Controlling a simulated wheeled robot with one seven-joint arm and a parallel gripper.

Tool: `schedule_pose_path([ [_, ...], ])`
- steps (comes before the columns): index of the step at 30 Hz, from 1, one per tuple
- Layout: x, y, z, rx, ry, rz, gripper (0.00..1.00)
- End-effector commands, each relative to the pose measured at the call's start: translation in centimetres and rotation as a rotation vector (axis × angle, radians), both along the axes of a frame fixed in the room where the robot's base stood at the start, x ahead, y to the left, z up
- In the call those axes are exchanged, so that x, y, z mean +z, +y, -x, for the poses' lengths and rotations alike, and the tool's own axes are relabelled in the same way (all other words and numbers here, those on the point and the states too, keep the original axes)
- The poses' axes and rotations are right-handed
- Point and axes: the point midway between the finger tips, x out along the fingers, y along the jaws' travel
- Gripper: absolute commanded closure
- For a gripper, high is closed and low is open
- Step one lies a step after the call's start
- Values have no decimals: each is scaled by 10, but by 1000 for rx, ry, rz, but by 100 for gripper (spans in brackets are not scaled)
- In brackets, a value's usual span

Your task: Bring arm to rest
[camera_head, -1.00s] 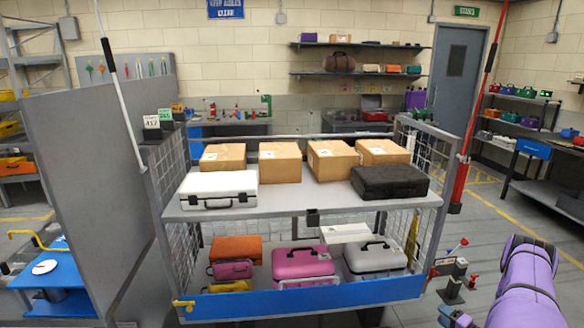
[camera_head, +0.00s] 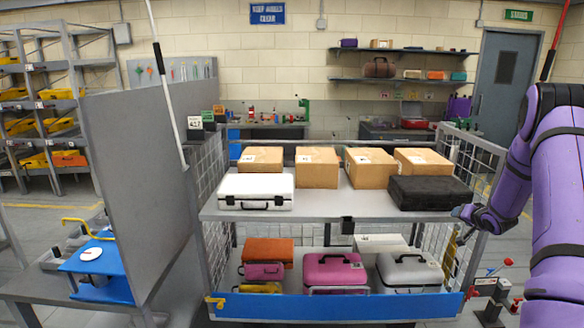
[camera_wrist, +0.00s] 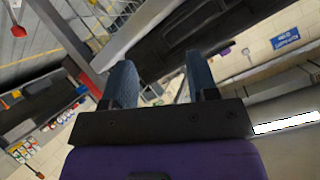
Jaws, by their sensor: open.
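My purple arm (camera_head: 552,200) stands at the right side of the head view, raised and bent. My gripper (camera_head: 462,212) is beside the right end of the cart's upper shelf, near the black case (camera_head: 430,192). In the wrist view my gripper (camera_wrist: 160,85) shows two blue-grey fingers apart, with nothing between them. The black case also shows in the wrist view (camera_wrist: 210,35), large and beyond the fingers. I cannot tell whether the gripper touches the shelf or the case.
The cart's upper shelf (camera_head: 330,202) holds a white case (camera_head: 256,191) and several cardboard boxes (camera_head: 317,168). Colored cases, including a pink one (camera_head: 333,269), lie on the lower shelf. A grey partition (camera_head: 140,180) stands left. Mesh panels close the cart's sides.

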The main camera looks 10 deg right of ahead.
Motion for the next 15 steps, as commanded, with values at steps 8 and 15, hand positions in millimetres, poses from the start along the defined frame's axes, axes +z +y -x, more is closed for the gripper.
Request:
schedule_pose_path([
  [8,113,67,-9,-7,100,144,46],
  [15,191,135,11,3,191,228,46],
])
